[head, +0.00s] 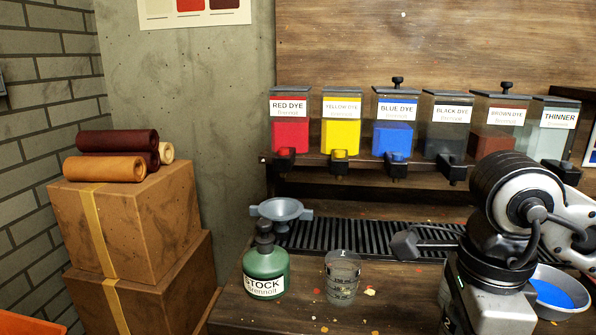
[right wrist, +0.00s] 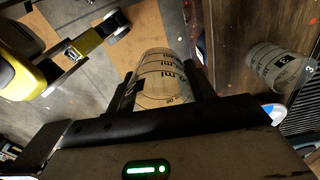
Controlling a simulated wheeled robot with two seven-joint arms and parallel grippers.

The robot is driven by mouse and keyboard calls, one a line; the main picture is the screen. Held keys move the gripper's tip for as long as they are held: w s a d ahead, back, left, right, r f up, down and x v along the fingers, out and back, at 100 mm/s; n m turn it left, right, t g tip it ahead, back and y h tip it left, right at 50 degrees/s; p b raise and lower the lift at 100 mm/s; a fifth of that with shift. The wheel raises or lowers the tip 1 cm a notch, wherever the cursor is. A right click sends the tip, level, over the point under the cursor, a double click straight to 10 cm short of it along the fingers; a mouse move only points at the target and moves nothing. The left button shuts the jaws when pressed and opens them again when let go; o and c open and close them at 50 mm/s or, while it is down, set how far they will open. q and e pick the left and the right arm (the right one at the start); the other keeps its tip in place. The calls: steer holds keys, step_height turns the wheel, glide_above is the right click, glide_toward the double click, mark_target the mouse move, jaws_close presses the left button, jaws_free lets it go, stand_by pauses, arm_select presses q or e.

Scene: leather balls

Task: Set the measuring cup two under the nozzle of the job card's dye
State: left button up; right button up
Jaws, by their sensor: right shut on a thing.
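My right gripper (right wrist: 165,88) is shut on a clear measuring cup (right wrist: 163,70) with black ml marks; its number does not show. The held cup is over floor in the right wrist view. In the head view my right arm shows, but its fingertips do not. Dye dispensers stand in a row: red (head: 289,125), yellow (head: 340,125), blue (head: 393,130), black (head: 445,130) and brown (head: 496,125), each above a nozzle. A card (head: 591,150) is cut off at the right edge, unreadable.
Another clear cup (head: 342,277) stands on the counter beside the green stock bottle (head: 265,270). A cup marked 3 (right wrist: 280,68) stands on the counter in the wrist view. A slatted drip grate (head: 340,236) runs below the nozzles. A blue-filled bowl (head: 558,294) sits right.

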steer(key=w+a+f+n, duration=0.1)
steer(key=w+f+n, duration=0.2)
steer(key=n, duration=0.7)
steer(key=w+a+f+n+p, duration=0.1)
steer(key=w+f+n, duration=0.2)
steer(key=n, duration=0.8)
steer(key=shift+w+a+f+n, duration=0.15)
steer(key=shift+a+f+n, duration=0.15)
steer(key=shift+f, duration=0.8)
